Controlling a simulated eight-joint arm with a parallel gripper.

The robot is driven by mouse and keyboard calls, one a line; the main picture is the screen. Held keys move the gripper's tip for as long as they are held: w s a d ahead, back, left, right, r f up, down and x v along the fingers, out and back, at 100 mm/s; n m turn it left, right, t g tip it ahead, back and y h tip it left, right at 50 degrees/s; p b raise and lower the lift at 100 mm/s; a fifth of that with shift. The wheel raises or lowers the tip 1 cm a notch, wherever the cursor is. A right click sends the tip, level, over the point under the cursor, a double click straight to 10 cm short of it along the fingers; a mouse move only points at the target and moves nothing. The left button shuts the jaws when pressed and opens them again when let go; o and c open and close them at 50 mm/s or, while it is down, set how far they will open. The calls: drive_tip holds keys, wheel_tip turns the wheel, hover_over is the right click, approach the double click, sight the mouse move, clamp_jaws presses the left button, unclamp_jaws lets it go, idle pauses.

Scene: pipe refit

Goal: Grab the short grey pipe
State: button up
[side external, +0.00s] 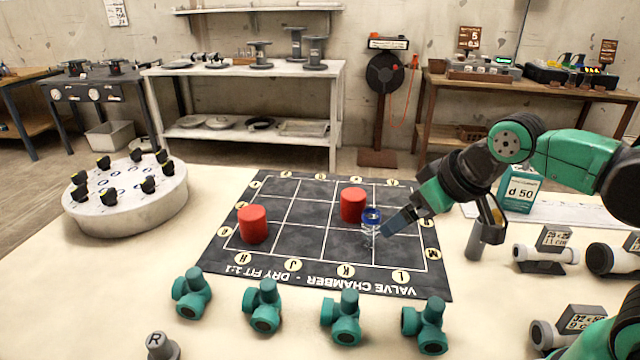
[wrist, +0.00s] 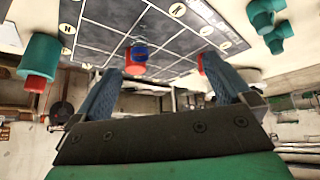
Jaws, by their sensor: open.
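Several short grey-white pipes lie on the table at the right of the side external view. I cannot tell which is the task's short grey pipe. A plain grey cylinder (side external: 475,243) also shows below my arm. My gripper (side external: 392,226) is over the right part of the dark mat, left of these pipes. In the wrist view its jaws (wrist: 165,85) are apart, with nothing held between them.
The dark gridded mat (side external: 320,212) bears two red cylinders, (side external: 253,225) and (side external: 353,205), and a clear piece with a blue ring (side external: 371,222) close to my gripper. Several green fittings (side external: 265,305) stand in front. A round grey stand (side external: 127,197) is at left.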

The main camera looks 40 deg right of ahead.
drive_tip(key=shift+a+f+m, duration=0.15)
drive_tip(key=shift+f+m, duration=0.15)
drive_tip(key=shift+f, duration=0.15)
drive_tip(key=shift+c, duration=1)
drive_tip(key=n+g+h, duration=0.8)
drive_tip(key=n, duration=0.2)
approach(482, 221)
wheel_tip(482, 221, down, 4)
drive_tip(key=w, duration=0.3)
drive_tip(key=d+g+h, duration=0.1)
drive_tip(key=s+d+f+n+g+h, duration=0.1)
drive_tip(key=d+n+g+h, duration=0.1)
drive_tip(key=shift+s+d+f+g, duration=0.3)
drive_tip(key=shift+s, duration=0.05)
drive_tip(key=shift+s+d+f+g+h, duration=0.3)
drive_tip(key=shift+s+f+g, duration=0.1)
drive_tip(key=shift+s+g, duration=0.25)
drive_tip(key=shift+x, duration=2.65)
drive_tip(key=shift+w, duration=0.15)
clamp_jaws()
